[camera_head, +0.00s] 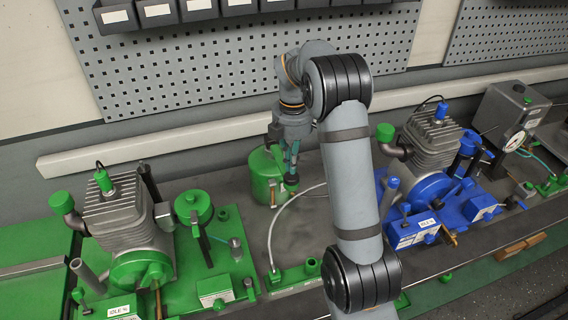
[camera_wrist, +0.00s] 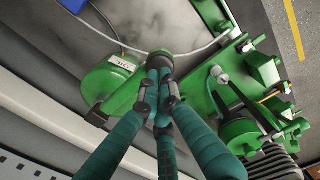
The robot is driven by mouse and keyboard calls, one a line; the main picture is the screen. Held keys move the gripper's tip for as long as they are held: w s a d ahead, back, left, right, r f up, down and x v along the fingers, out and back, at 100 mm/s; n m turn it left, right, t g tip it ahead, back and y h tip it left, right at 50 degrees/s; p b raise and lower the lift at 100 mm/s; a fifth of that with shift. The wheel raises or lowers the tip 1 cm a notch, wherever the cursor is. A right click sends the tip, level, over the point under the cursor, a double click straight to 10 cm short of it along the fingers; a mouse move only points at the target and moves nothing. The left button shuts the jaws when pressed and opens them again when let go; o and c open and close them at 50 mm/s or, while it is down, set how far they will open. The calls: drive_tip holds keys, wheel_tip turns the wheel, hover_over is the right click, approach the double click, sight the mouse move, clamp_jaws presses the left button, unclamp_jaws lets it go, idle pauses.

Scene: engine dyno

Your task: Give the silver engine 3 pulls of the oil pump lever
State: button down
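A grey finned engine (camera_head: 115,215) stands on a green base at the left in the head view. A similar grey engine (camera_head: 433,140) stands on a blue base at the right. The green oil tank (camera_head: 263,166) stands between them at the back; its OIL label shows on the tank (camera_wrist: 107,78) in the wrist view. My gripper (camera_head: 291,172) is at the tank's right side, pointing down. In the wrist view my gripper (camera_wrist: 160,82) has its teal fingers drawn together on the dark-ended lever knob (camera_wrist: 160,55) beside the tank. The fingers hide most of the lever.
A pale hose (camera_head: 283,212) curves across the bench right of the tank. A green upright fitting (camera_head: 193,206) stands near the left engine. A grey box with a gauge (camera_head: 515,140) is at far right. A perforated panel (camera_head: 240,70) and a pale rail (camera_head: 130,152) lie behind.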

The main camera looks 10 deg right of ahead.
sight(291, 181)
drive_tip(key=shift+f, duration=0.15)
idle(0.5)
drive_tip(key=shift+w+f+b, duration=0.1)
drive_tip(key=shift+f+b, duration=2.55)
drive_tip(key=shift+f, duration=0.95)
wheel_tip(291, 181, up, 10)
drive_tip(key=p, duration=1)
drive_tip(key=shift+r, duration=0.25)
drive_tip(key=shift+f, duration=0.1)
drive_tip(key=shift+a+f, duration=0.1)
drive_tip(key=shift+f, duration=0.05)
